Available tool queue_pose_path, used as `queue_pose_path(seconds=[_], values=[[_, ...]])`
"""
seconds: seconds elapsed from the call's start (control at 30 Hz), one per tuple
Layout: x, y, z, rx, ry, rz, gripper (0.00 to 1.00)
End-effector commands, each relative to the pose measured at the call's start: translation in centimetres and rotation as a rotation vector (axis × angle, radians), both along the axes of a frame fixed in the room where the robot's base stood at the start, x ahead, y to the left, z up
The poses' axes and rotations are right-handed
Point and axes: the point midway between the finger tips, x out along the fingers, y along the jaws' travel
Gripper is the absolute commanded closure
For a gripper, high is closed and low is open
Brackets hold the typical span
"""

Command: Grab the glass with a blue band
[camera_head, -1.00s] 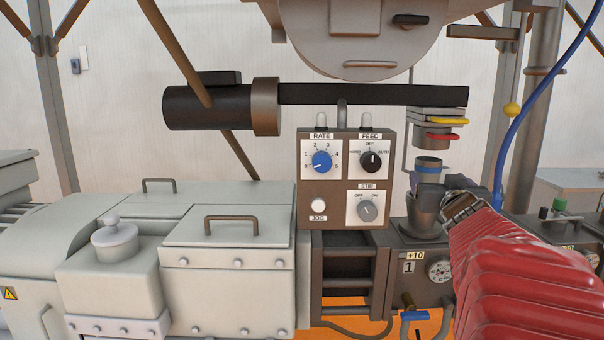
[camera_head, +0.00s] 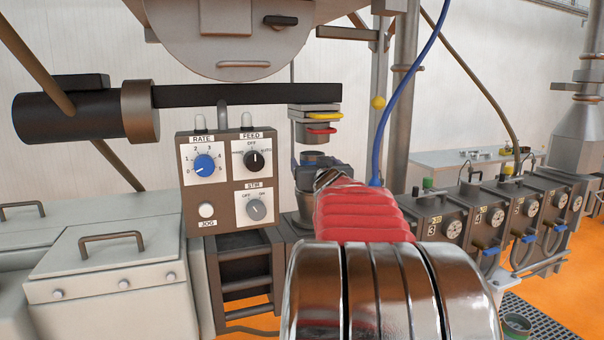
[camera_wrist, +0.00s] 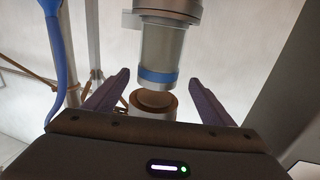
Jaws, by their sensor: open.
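The glass with a blue band (camera_wrist: 158,55) is a pale cylinder with the blue band (camera_wrist: 157,77) near its end, in the middle of the wrist view. A brown ring (camera_wrist: 152,101) shows just below it. My gripper (camera_wrist: 156,80) is open, with one purple finger on each side of the glass and visible gaps between. In the head view, my gripper (camera_head: 322,170) is at the glass (camera_head: 314,157), below the red-handled outlet. My arm hides part of this area, and I cannot tell how deep the glass sits between the fingers.
A control panel (camera_head: 229,180) stands left of my gripper. A blue hose (camera_head: 400,90) runs behind my arm. Several gauge boxes (camera_head: 450,215) line the right.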

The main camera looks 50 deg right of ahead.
Motion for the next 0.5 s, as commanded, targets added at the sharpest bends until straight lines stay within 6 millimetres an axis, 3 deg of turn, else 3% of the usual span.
queue_pose_path(seconds=[0.5], values=[[0.55,-0.72,0.06,0.000,0.000,-0.001,0.23]])
